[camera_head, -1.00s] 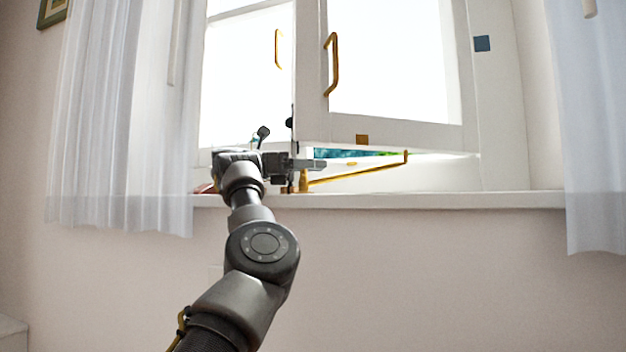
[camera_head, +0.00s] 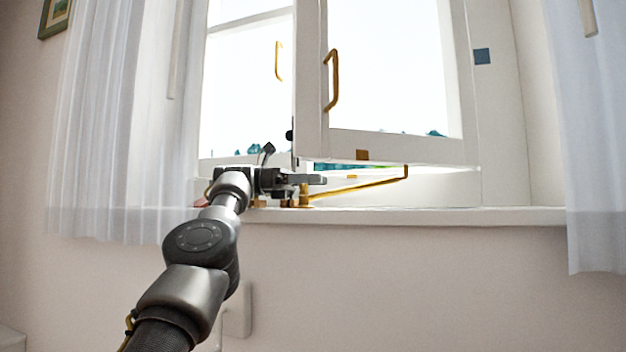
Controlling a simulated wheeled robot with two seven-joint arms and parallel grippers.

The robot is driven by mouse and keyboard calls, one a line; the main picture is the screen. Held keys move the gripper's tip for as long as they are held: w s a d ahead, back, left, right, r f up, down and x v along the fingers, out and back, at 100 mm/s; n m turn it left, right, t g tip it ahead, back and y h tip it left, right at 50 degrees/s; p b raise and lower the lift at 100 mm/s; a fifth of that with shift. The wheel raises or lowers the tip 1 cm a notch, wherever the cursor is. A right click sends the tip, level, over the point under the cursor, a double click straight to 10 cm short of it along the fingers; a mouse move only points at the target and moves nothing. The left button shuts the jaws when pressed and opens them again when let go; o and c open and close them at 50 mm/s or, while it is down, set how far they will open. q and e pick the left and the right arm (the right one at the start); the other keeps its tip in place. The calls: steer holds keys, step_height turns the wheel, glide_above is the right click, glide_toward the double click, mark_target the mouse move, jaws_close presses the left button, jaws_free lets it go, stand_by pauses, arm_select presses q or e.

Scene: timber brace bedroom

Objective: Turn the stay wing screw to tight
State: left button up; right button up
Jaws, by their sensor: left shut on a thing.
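The brass window stay (camera_head: 365,186) runs from a brass post (camera_head: 304,196) on the sill up to the lower edge of the open casement. My left gripper (camera_head: 312,181) reaches in from the left, just above the sill. Its fingers lie level across the top of the post, at the stay's left end. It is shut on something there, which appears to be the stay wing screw. The screw itself is hidden by the fingers, so its turn cannot be read. My right gripper is out of view.
The white casement (camera_head: 312,120) with a brass handle (camera_head: 331,80) stands open above the stay. The white sill (camera_head: 450,215) is clear to the right. Sheer curtains hang at the left (camera_head: 120,130) and right (camera_head: 597,140). Small brass pieces (camera_head: 259,203) sit on the sill near the gripper.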

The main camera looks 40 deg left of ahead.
arm_select(q)
steer(key=shift+a, duration=0.1)
steer(key=o, duration=0.6)
steer(key=shift+c, duration=0.2)
steer(key=o, duration=0.4)
steer(key=shift+s+a, duration=0.1)
steer(key=shift+a, duration=0.05)
steer(key=shift+f, duration=0.1)
